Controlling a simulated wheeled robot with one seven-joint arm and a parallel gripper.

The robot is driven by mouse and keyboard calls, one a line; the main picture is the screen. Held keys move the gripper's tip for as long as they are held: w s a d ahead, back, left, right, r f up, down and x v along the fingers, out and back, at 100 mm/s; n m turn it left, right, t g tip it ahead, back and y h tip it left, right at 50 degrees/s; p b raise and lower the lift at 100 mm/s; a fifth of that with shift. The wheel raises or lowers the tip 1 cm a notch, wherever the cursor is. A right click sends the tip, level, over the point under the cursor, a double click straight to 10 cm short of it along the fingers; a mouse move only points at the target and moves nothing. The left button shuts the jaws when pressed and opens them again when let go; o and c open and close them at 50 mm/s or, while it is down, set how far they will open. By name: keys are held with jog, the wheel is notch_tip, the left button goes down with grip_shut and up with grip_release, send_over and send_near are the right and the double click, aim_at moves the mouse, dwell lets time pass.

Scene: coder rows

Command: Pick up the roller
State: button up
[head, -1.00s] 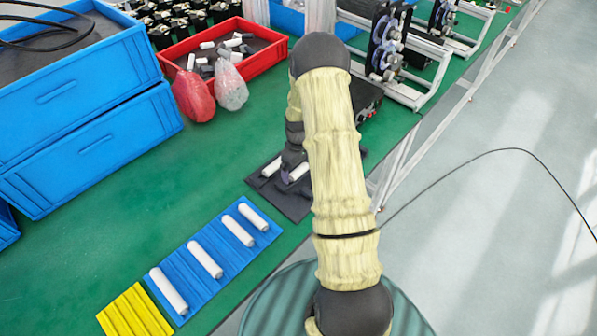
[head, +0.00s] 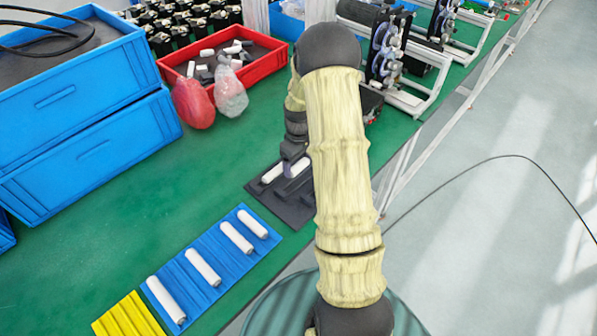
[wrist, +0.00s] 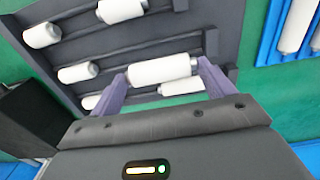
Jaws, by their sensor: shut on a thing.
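My gripper (wrist: 164,85) is shut on a white roller (wrist: 160,70), which lies across between the two purple fingertips in the wrist view. The roller overlaps the dark grey rack (wrist: 120,43) in the picture, and its gap above the rack is hard to judge. Several other white rollers, such as one roller (wrist: 42,34), lie on the rack's grooved rows. In the head view the dark rack (head: 293,208) is on the green table, with a roller (head: 272,172) at its left. My arm hides part of the rack there.
A blue tray (head: 187,262) with several white rollers and a yellow tray (head: 128,316) lie nearer on the table. Blue crates (head: 85,150) stand at left. A red bin (head: 262,68) and bags (head: 195,103) are behind. Machines (head: 385,60) stand at the back right.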

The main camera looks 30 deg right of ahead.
aim_at(298, 164)
notch_tip(298, 164, up, 4)
jog(key=shift+r, duration=0.15)
dwell(0.6)
